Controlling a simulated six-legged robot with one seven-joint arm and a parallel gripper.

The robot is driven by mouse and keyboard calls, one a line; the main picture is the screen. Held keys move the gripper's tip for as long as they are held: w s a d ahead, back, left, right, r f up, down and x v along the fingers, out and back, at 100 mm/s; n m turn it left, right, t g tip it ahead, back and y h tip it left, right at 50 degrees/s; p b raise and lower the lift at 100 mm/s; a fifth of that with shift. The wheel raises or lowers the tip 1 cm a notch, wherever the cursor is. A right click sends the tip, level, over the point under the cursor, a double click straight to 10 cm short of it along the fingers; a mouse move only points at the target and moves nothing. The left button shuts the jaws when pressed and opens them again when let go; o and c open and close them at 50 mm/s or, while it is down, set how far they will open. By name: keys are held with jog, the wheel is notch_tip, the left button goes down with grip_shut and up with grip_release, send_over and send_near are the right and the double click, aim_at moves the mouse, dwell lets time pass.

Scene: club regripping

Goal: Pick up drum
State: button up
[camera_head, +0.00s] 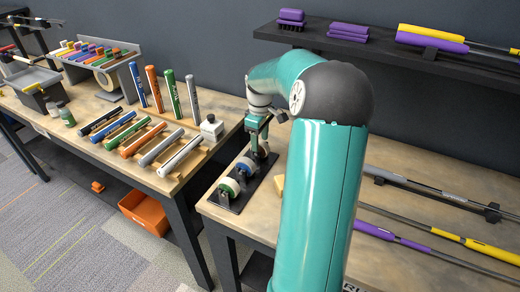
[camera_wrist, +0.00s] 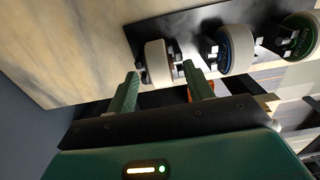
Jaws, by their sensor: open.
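Three small drums with pale rims stand in a row on a black plate (camera_head: 226,202). The green-faced drum (camera_head: 229,187) is at the front and the blue-faced drum (camera_head: 246,166) is in the middle. The third, pale drum (camera_wrist: 157,60) is at the far end and is mostly hidden by my gripper (camera_head: 259,145) in the head view. In the wrist view, my gripper (camera_wrist: 160,72) is open, with one fingertip on each side of the pale drum. I cannot tell whether the fingers touch it. The blue drum (camera_wrist: 235,50) and green drum (camera_wrist: 302,38) are to its right.
The blue drum is close beside my right fingertip. A bench (camera_head: 150,178) with several coloured grips stands at the left. Clubs (camera_head: 440,240) lie on the right side of my bench. A dark shelf (camera_head: 390,47) hangs on the back wall.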

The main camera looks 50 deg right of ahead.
aim_at(260, 142)
jog(key=c, duration=0.9)
jog(key=shift+o, duration=0.2)
notch_tip(260, 142, up, 10)
